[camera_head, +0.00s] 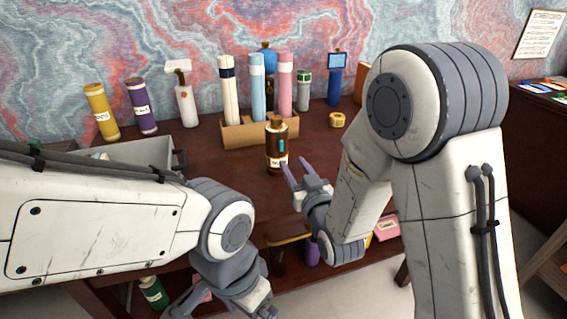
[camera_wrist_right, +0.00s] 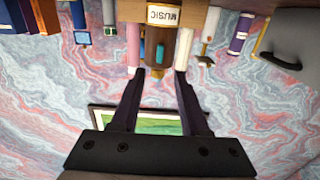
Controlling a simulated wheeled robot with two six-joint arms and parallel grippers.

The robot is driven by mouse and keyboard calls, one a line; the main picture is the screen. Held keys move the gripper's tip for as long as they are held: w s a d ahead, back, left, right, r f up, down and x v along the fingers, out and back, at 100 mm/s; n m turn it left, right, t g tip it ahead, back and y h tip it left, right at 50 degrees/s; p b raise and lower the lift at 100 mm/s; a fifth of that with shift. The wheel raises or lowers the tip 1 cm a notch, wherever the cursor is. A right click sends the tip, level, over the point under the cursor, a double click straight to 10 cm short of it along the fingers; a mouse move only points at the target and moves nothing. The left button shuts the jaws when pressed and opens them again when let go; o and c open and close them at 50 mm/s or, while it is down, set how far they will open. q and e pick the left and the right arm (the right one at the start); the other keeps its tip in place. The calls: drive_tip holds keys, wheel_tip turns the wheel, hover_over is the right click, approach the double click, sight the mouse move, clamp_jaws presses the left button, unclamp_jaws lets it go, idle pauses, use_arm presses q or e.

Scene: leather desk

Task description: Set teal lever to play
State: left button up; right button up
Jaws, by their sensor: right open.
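A brown bottle-shaped music player (camera_head: 275,158) stands upright on the dark desk in the head view, in front of a cardboard holder. A small teal lever (camera_head: 283,147) is on its side. In the right wrist view the player (camera_wrist_right: 160,33) has a label reading MUSIC, and the teal lever (camera_wrist_right: 160,54) shows just beyond the fingertips. My right gripper (camera_head: 293,168) is open and empty, close to the player. In the wrist view its two fingers (camera_wrist_right: 159,74) lie on either side of the lever's line, with a gap to it. My left gripper (camera_head: 262,303) is low at the bottom edge, partly cut off.
The cardboard holder (camera_head: 232,134) behind the player carries white, blue and pink tubes. A yellow bottle (camera_head: 102,113), a purple bottle (camera_head: 141,107) and a white spray bottle (camera_head: 186,106) stand at left. A grey bin (camera_head: 150,152) is near my left arm. A yellow tape roll (camera_head: 337,120) lies at right.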

sight(282, 146)
use_arm(q)
drive_tip(key=shift+r+p, duration=0.35)
drive_tip(key=shift+p, duration=0.6)
use_arm(e)
drive_tip(key=x, duration=0.8)
